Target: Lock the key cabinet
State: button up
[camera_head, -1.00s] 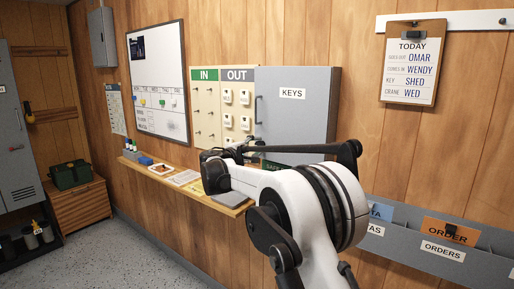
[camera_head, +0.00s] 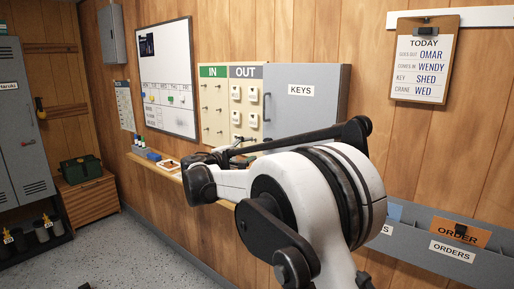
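The key cabinet (camera_head: 308,115) is a grey box on the wood wall, with a white KEYS label on its front. Its door looks shut, with a dark upright handle (camera_head: 267,107) near the left edge. My arm hides its lower part, and I see no key or lock clearly. My gripper (camera_head: 236,153) shows only as small dark parts behind my white arm, below and left of the cabinet. I cannot make out its fingers or whether it holds anything.
The IN and OUT key board (camera_head: 214,104) with hooks and tags adjoins the cabinet's left side. A narrow wooden shelf (camera_head: 143,158) with small items runs below. Grey document trays (camera_head: 410,238) are at lower right. A clipboard (camera_head: 424,60) hangs at upper right.

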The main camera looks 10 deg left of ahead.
jog(key=shift+v, duration=1.05)
jog(key=s+d+m+g+y, duration=0.1)
jog(key=s+d+m+g, duration=0.1)
jog(key=s+d, duration=0.55)
jog(key=s+d+m+g+y, duration=0.15)
jog(key=s+d, duration=0.35)
jog(key=d, duration=0.6)
jog(key=s+d+m+g+y, duration=0.1)
jog(key=s+d+m+g, duration=0.2)
jog(key=s+d, duration=0.5)
jog(key=s+d+f+m+y, duration=0.2)
jog(key=s+f, duration=0.2)
jog(key=s, duration=0.5)
jog(key=s+d+f+m+g+y, duration=0.1)
jog(key=s+f, duration=0.4)
jog(key=s, duration=0.5)
jog(key=s+d+f+m+y, duration=0.3)
jog(key=s+d+f+m, duration=0.1)
jog(key=s, duration=0.6)
jog(key=shift+d+f+m, duration=0.2)
jog(key=shift+d+m, duration=0.25)
jog(key=shift+d, duration=0.1)
